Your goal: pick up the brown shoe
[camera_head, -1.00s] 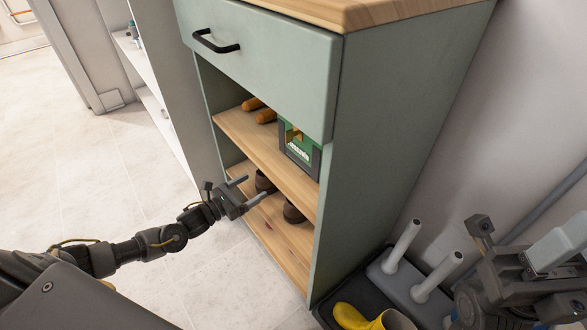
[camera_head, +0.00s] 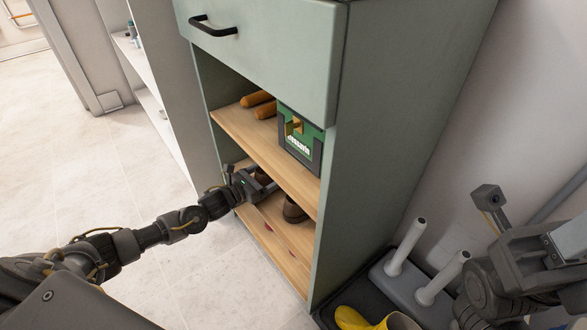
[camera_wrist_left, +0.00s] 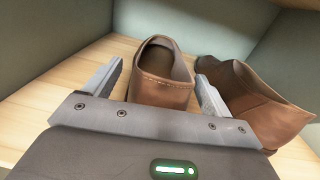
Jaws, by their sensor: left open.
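Two brown shoes stand side by side on the lower wooden shelf of the green cabinet. The other brown shoe (camera_wrist_left: 255,98) is just right of the right finger. In the head view the left gripper (camera_head: 262,186) reaches in at the shelf front and partly hides the nearer-left shoe; the right-hand shoe (camera_head: 294,209) shows beside it. My right gripper (camera_head: 483,225) is at the right, away from the shoes.
The upper shelf (camera_head: 236,126) sits above my left gripper and holds orange-brown rolls (camera_head: 258,103) and a green-black crate (camera_head: 300,142). The cabinet's side panel (camera_head: 375,140) stands at right. A yellow boot (camera_head: 372,320) lies in a dark tray. Open floor lies at left.

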